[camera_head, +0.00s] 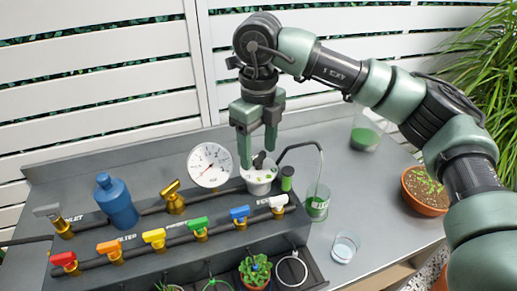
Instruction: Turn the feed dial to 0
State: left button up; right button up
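A white round unit with green marks and a small black knob on top, which looks like the feed dial (259,178), stands on the grey bench behind a label that seems to read FEED. My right gripper (258,158) points straight down just above it. Its two green fingers are apart, one on each side of the black knob. I cannot tell whether they touch the knob. The fingers partly hide the dial, and its setting is too small to read. My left gripper is not in view.
A pressure gauge (210,165) stands just left of the dial. A blue bottle (117,204) and several coloured valves, including a white valve (279,202), line the pipes. A bent spout reaches over a green-filled beaker (317,204).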

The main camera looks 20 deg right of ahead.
aim_at(259, 154)
jog(key=shift+r+b, duration=0.35)
jog(key=shift+r, duration=3.5)
